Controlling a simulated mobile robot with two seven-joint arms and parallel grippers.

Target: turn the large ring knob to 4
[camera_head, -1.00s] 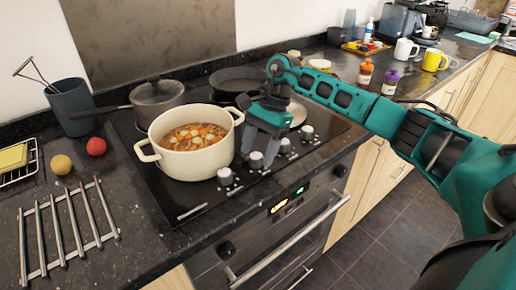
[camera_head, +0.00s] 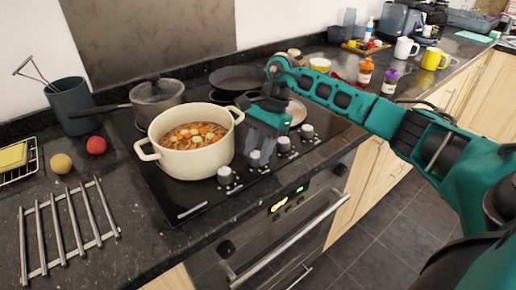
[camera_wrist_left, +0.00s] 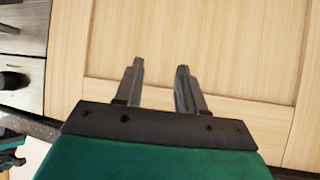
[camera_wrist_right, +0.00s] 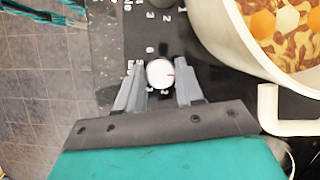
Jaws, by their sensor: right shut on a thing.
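A row of silver-white knobs runs along the hob's front right strip. My right gripper (camera_head: 261,156) points down and is shut on one of them, the knob (camera_head: 255,159) second from the front left. I cannot tell exactly which number the mark meets. My left gripper (camera_wrist_left: 158,82) is open and empty, in front of a wooden cabinet door (camera_wrist_left: 200,45).
A cream pot (camera_head: 192,158) of stew stands close to the left of my right gripper; its handle (camera_wrist_right: 290,112) is near the fingers. Neighbouring knobs (camera_head: 225,176) and (camera_head: 284,145) flank the held one. A black pan (camera_head: 240,78) and lidded saucepan (camera_head: 157,98) stand behind.

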